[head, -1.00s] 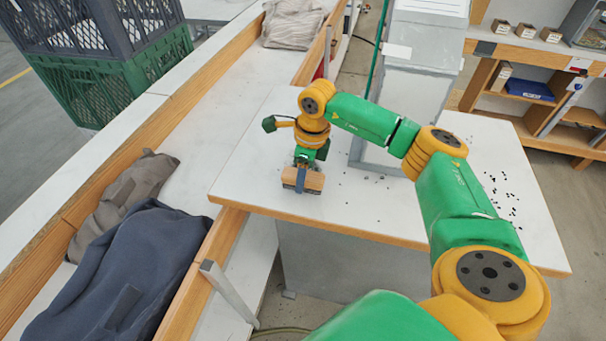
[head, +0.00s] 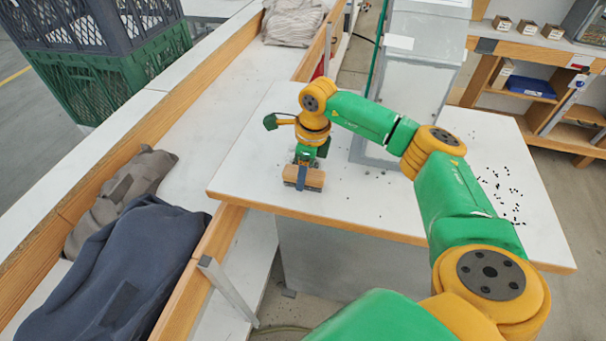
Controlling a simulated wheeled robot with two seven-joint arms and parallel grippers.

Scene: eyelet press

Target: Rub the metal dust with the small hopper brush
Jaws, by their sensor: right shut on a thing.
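The small hopper brush (head: 313,180) has a wooden block and lies low over the white table, close to its front left edge. My right gripper (head: 304,166) points down and is shut on the brush. I cannot tell whether the bristles touch the table. Metal dust (head: 505,188) shows as many dark specks on the right part of the table. A few more dark specks lie just right of the brush, near the foot of the grey machine. My left gripper is not in view.
The white table (head: 250,165) is bare left of the brush. A grey machine housing (head: 415,80) stands behind my right arm. Left are a bench with dark blue cloth (head: 115,265), a grey-brown cloth (head: 120,195) and green crates (head: 110,75). A shelf (head: 540,85) stands at the back right.

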